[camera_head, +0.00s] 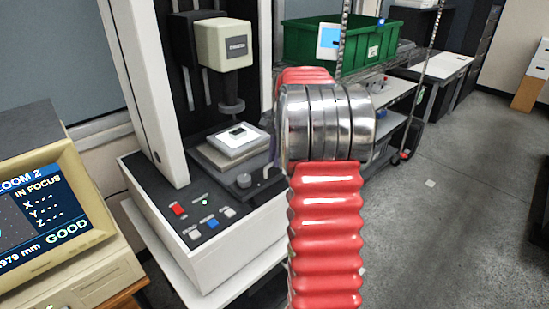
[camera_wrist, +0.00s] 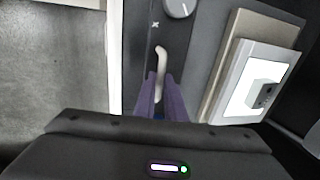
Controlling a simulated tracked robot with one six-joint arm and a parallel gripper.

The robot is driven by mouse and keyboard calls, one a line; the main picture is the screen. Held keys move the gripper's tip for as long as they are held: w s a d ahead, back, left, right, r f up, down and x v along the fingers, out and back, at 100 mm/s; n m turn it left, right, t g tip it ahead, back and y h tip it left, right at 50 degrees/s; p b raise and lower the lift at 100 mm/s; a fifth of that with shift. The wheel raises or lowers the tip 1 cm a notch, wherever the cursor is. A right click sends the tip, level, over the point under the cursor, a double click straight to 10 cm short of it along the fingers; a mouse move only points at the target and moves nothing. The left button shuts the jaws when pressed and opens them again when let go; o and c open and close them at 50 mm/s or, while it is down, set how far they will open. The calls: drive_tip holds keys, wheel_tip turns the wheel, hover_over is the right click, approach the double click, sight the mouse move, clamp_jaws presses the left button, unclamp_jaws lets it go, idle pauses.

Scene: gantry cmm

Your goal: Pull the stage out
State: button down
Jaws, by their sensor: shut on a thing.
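The stage (camera_head: 215,157) is a light grey plate with a bright white plate and a small part on top, below the probe head of the measuring machine. In the wrist view the stage (camera_wrist: 221,85) lies to the right of my gripper, at a tilt. My gripper (camera_wrist: 165,92) has two purple fingers, shut on the pale, slim handle (camera_wrist: 160,62) beside the stage. The fingers hide the handle's near end.
A round knob (camera_wrist: 180,7) sits beyond the handle. The machine's front has a button panel (camera_head: 203,211). A monitor (camera_head: 45,205) stands at left, reading GOOD. A green bin (camera_head: 300,45) stands on a shelf behind. The floor (camera_head: 450,190) at right is open.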

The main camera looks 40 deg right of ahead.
idle(0.4)
drive_tip(key=s, duration=1.3)
drive_tip(key=shift+s+d, duration=0.15)
drive_tip(key=shift+d, duration=0.05)
drive_tip(key=c, duration=1.8)
unclamp_jaws()
drive_tip(key=shift+r, duration=0.1)
drive_tip(key=s+r, duration=0.1)
drive_tip(key=r, duration=0.8)
drive_tip(key=s+r, duration=0.1)
drive_tip(key=r, duration=0.3)
drive_tip(key=shift+s+r, duration=0.15)
drive_tip(key=shift+s, duration=0.15)
